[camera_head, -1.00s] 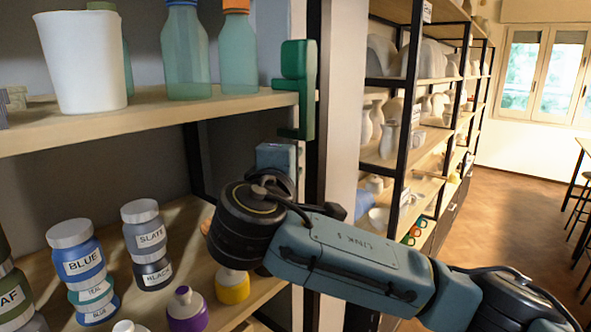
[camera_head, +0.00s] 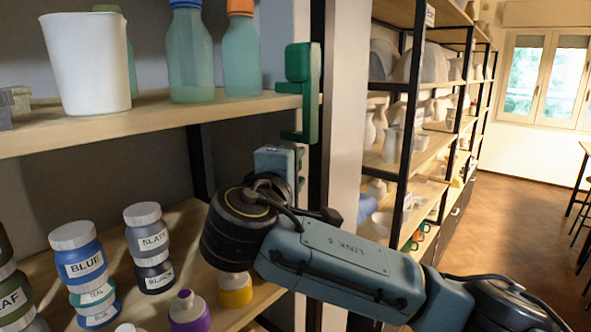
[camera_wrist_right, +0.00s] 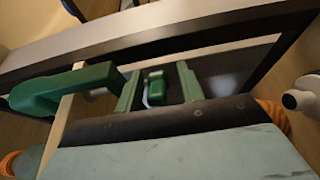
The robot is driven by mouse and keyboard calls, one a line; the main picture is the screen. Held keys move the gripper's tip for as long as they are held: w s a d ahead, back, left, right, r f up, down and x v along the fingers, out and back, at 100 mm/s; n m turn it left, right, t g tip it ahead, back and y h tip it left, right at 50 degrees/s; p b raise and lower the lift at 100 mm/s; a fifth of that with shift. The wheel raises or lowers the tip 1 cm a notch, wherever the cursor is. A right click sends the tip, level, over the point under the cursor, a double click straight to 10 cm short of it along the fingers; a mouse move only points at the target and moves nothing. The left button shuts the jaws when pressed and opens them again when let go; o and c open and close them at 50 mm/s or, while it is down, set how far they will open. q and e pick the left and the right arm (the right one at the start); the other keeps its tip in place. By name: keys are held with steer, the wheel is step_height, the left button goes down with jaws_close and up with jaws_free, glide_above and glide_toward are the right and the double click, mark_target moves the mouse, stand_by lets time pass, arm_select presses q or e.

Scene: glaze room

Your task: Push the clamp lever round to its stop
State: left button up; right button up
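A green clamp (camera_head: 300,62) is fixed at the right end of the upper shelf, by the dark post. It also shows large at the left in the right wrist view (camera_wrist_right: 65,90). My right gripper (camera_wrist_right: 158,80) is open, its two green-grey fingers apart. A small green part with a pale grey rim (camera_wrist_right: 156,90), perhaps the clamp lever, shows between the fingers, with visible gaps either side. In the head view my right gripper's teal body (camera_head: 275,160) is just below the clamp; its fingertips are mostly hidden. My left gripper is not in view.
The upper shelf (camera_head: 160,112) holds a white cup (camera_head: 88,65) and teal bottles (camera_head: 190,55). Labelled jars (camera_head: 78,255) and small purple (camera_head: 188,310) and yellow (camera_head: 235,288) bottles stand below, close to my right arm. Another rack (camera_head: 430,80) is beyond the post.

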steer(key=shift+r, duration=0.1)
steer(key=b+v, duration=0.3)
steer(key=v, duration=1)
steer(key=shift+s, duration=0.2)
